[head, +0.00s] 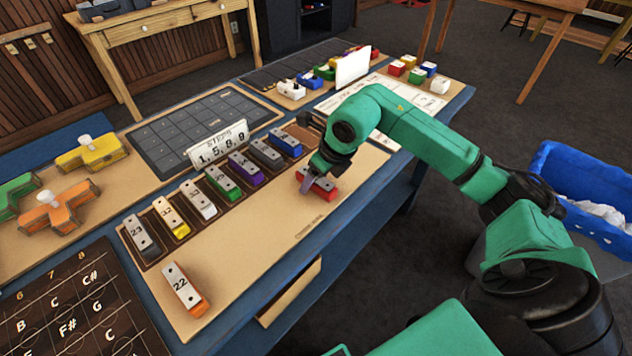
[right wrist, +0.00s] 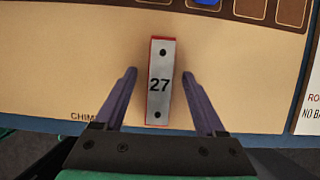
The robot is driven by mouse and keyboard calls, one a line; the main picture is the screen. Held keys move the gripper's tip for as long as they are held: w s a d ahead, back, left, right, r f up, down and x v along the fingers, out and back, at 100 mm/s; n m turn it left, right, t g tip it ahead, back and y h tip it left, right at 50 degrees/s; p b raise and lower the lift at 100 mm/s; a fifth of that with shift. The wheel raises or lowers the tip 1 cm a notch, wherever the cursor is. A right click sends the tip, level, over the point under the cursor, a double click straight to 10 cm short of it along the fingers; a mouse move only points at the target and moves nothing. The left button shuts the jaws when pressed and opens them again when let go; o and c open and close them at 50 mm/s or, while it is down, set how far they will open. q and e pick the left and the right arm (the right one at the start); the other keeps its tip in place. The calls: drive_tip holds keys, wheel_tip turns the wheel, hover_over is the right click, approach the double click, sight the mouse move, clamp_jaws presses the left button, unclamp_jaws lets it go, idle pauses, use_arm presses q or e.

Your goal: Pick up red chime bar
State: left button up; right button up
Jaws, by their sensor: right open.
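The red chime bar (head: 320,184) lies on the tan board near the table's front edge. In the right wrist view the red chime bar (right wrist: 159,84) has a grey top plate marked 27 and stands lengthwise between my fingers. My right gripper (head: 308,181) is at the bar in the head view. In the right wrist view my right gripper (right wrist: 160,85) is open, with one purple finger on each side of the bar and a gap on both sides. My left gripper is not in view.
A row of chime bars, including a green one (head: 223,183) and a blue one (head: 285,143), sits in a dark rack behind. An orange bar marked 22 (head: 184,290) lies at front left. A sign (head: 218,144) stands behind the row. The board around the red bar is clear.

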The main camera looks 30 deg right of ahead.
drive_tip(key=shift+f, duration=0.2)
clamp_jaws()
